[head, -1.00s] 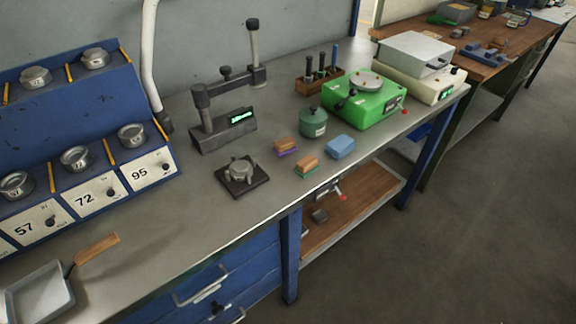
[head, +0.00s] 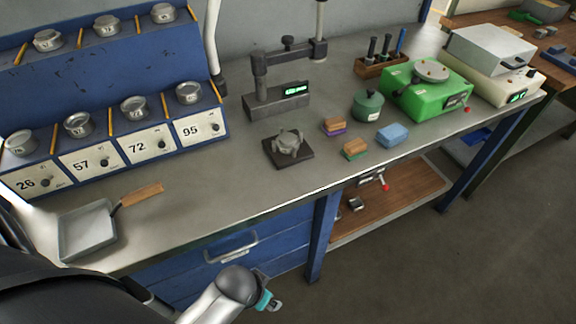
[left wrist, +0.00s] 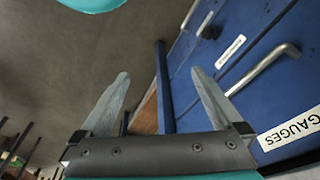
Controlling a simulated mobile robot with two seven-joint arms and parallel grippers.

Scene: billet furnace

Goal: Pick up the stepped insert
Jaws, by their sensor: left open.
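No part in view can be named with certainty as the stepped insert. A lobed grey metal piece (head: 289,142) sits on a dark square plate (head: 304,158) on the bench, and I cannot tell whether it is the insert. My left gripper (left wrist: 160,76) is open and empty in the left wrist view, its fingers toward the blue drawer fronts (left wrist: 240,40). In the head view, my left arm's teal-ringed end shows low in front of the bench, below its top; its fingers are not clear there. My right gripper is not in view.
The bench front strip is mostly clear.

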